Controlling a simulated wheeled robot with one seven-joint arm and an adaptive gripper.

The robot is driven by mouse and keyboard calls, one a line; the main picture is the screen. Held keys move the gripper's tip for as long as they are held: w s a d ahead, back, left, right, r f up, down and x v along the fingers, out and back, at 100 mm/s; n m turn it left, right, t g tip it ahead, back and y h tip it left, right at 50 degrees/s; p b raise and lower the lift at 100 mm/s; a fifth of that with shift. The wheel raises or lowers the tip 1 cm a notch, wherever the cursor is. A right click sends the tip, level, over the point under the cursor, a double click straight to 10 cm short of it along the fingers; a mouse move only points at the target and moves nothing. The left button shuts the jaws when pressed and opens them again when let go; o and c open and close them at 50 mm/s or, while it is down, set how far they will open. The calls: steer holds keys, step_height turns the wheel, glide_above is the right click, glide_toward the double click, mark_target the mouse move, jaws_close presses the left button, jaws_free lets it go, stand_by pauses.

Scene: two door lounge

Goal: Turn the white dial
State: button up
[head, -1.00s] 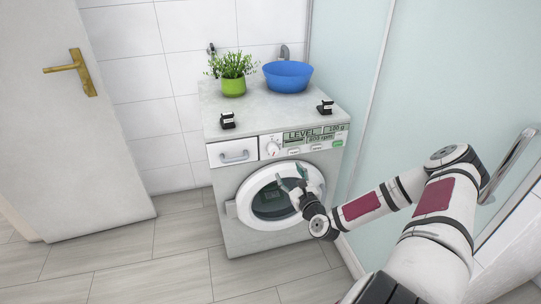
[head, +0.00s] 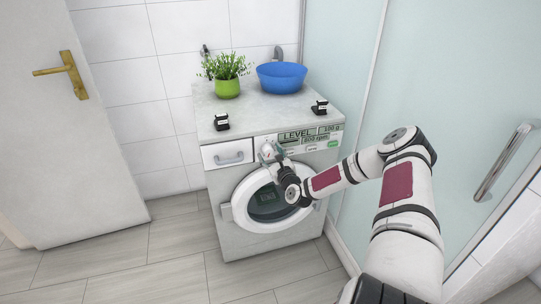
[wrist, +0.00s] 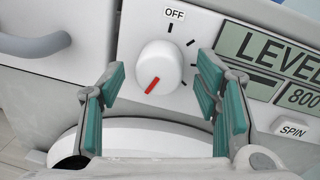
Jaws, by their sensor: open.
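The white dial (wrist: 159,68) is on the front panel of the washing machine (head: 225,200). A red line on it points down and to the left, and an OFF label (wrist: 174,13) is printed above it. My gripper (wrist: 156,90) is open in the wrist view, with its green finger pads at the left and right of the dial's lower part and a gap on each side. In the head view my gripper (head: 271,154) is in front of the panel at the dial and mostly hides it.
A drawer with a grey handle (wrist: 35,45) is left of the dial. A display (wrist: 265,55) and a SPIN button (wrist: 292,128) are to the right. The round door (head: 240,212) is below. A blue bowl (head: 282,76) and a green-potted plant (head: 227,87) stand on top.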

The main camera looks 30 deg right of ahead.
steer(key=shift+c, duration=0.4)
steer(key=c, duration=1.1)
steer(key=shift+o, duration=0.2)
